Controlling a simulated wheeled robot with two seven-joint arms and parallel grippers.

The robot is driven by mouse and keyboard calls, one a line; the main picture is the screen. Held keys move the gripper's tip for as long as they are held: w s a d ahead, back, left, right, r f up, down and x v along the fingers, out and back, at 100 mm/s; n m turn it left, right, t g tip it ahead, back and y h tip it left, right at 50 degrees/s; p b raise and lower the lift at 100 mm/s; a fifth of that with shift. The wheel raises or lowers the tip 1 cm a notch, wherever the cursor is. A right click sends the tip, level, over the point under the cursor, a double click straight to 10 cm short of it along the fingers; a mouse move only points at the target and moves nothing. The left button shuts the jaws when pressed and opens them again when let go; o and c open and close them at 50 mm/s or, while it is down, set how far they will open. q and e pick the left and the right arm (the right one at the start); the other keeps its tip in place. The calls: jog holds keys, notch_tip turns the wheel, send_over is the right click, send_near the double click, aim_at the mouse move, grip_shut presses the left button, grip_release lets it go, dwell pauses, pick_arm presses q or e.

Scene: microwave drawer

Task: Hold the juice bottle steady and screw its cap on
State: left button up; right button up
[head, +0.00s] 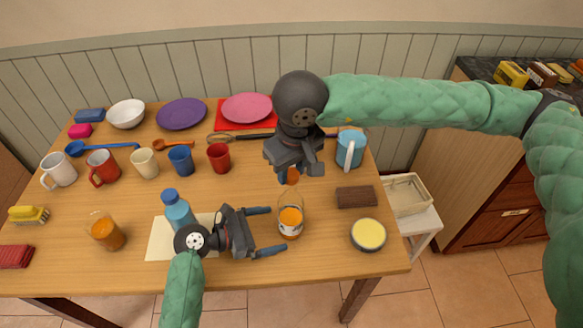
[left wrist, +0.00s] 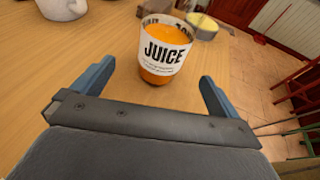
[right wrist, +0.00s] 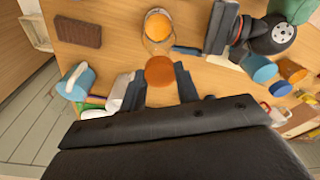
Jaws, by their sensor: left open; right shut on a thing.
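The juice bottle (head: 290,224) stands upright on the table, clear with orange juice inside; its white JUICE label shows in the left wrist view (left wrist: 163,52). Its top is open. My left gripper (head: 275,231) is open and low, its fingers pointing at the bottle from the left. In the left wrist view the bottle stands just beyond the fingertips, apart from them. My right gripper (head: 297,175) is shut on the round orange cap (right wrist: 160,71) and holds it in the air above and behind the bottle. In the head view the gripper partly hides the cap (head: 292,176).
A blue bottle (head: 178,212) stands behind my left wrist. A brown block (head: 356,197), a yellow-topped tin (head: 368,235) and a light-blue pitcher (head: 350,150) stand right of the juice bottle. A glass of orange juice (head: 106,232) stands at left; several mugs and plates fill the back.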

aim_at(287, 225)
pick_arm(q)
jog(key=shift+x, duration=2.7)
jog(key=c, duration=1.1)
jog(key=shift+c, duration=0.2)
